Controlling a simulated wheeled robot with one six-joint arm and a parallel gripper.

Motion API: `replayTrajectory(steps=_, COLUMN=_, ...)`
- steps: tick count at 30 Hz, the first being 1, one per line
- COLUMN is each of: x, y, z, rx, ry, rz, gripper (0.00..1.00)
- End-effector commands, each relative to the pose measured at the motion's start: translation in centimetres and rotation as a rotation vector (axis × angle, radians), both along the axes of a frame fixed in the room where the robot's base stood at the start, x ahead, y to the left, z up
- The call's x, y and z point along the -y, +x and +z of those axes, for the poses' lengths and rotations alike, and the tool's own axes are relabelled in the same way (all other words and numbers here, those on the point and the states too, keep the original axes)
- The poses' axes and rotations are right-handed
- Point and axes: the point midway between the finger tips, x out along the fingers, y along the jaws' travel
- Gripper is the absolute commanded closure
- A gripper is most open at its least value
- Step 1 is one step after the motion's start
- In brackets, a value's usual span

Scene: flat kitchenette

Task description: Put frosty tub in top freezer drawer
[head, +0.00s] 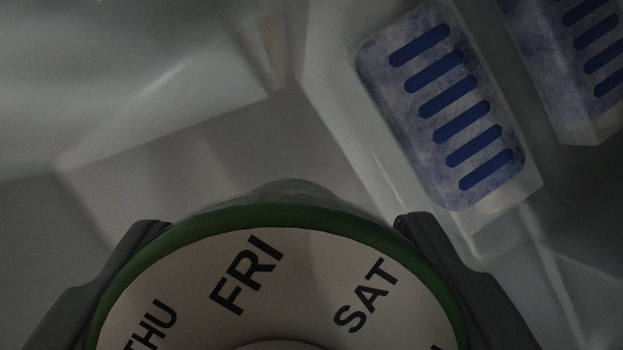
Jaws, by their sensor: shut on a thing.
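A round tub (285,250) fills the bottom middle of the head view. Its pale lid has a green rim and black day labels, with FRI, SAT and part of THU readable. A small strip of its greyish side shows beyond the rim. My gripper (283,222) is shut on the tub, one dark finger on each side. The lower part of the tub is cut off by the frame. A pale, translucent drawer (160,135) lies beyond and around the tub. I cannot tell whether the tub touches the drawer floor.
A frosted pack with blue bars (440,105) lies at the upper right, beside the drawer's inner edge. A second similar pack (585,50) is partly cut off at the right edge. The drawer floor left of the packs looks bare. The scene is dim.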

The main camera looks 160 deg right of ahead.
Motion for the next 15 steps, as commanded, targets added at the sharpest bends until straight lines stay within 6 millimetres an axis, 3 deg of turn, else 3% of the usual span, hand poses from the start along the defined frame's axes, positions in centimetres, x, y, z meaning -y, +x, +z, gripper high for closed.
replayTrajectory(steps=15, x=0.0, y=0.0, z=-5.2, rx=-0.002, ry=0.0, rz=0.0, gripper=0.68)
